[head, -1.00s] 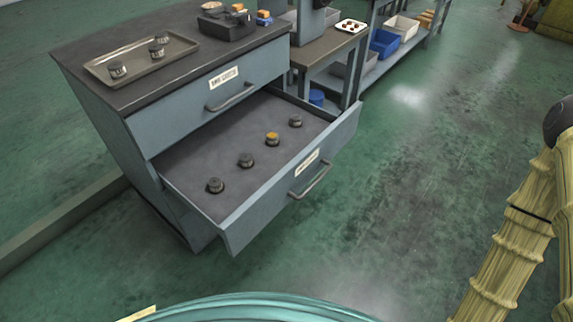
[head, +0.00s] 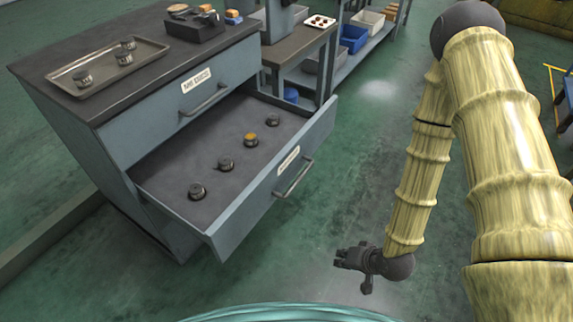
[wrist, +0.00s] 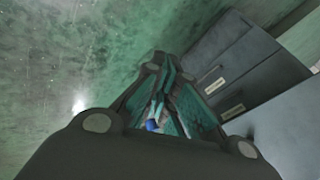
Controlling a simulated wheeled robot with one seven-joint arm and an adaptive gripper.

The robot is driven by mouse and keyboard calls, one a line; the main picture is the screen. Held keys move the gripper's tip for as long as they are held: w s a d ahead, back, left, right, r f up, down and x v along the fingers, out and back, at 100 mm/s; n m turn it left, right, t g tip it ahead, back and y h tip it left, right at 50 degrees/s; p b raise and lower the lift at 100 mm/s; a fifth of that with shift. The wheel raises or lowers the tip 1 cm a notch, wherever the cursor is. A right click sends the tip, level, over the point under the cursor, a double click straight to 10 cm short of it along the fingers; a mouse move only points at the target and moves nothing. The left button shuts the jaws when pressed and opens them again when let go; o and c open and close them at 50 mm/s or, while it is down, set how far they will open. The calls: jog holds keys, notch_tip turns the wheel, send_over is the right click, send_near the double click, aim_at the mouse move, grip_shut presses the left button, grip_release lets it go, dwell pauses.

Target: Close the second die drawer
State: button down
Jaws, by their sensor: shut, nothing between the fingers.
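The second die drawer (head: 262,203) of the grey-blue cabinet (head: 150,118) stands pulled out below a shut top drawer (head: 180,105). Its bar handle (head: 294,178) and white label are on the front. Several dark round dies lie in it, one with an orange top (head: 250,139). My gripper (head: 340,258) is in front of the drawer, to the right of and below its handle in the head view, apart from it and empty. In the wrist view the closed fingers (wrist: 158,112) show at the middle, with labelled drawer fronts (wrist: 222,84) to the right.
A tray (head: 105,66) with dies and a dark box (head: 195,25) sit on the cabinet top. A workbench (head: 300,45) and a shelf with a blue bin (head: 354,39) stand behind. The floor in front of the drawer is clear apart from my arm.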

jog(key=w+a+r+m+t+y+b, duration=0.15)
jog(key=w+r+t+y, duration=0.3)
jog(key=w+r, duration=0.5)
jog(key=m+y, duration=0.2)
jog(key=y, duration=0.4)
send_near(283, 158)
jog(key=shift+t, duration=0.45)
jog(key=b+x, duration=0.1)
jog(key=x, duration=0.2)
jog(key=b+x, duration=0.1)
jog(key=x, duration=0.3)
jog(key=shift+s+a+f, duration=0.2)
jog(key=shift+f, duration=0.05)
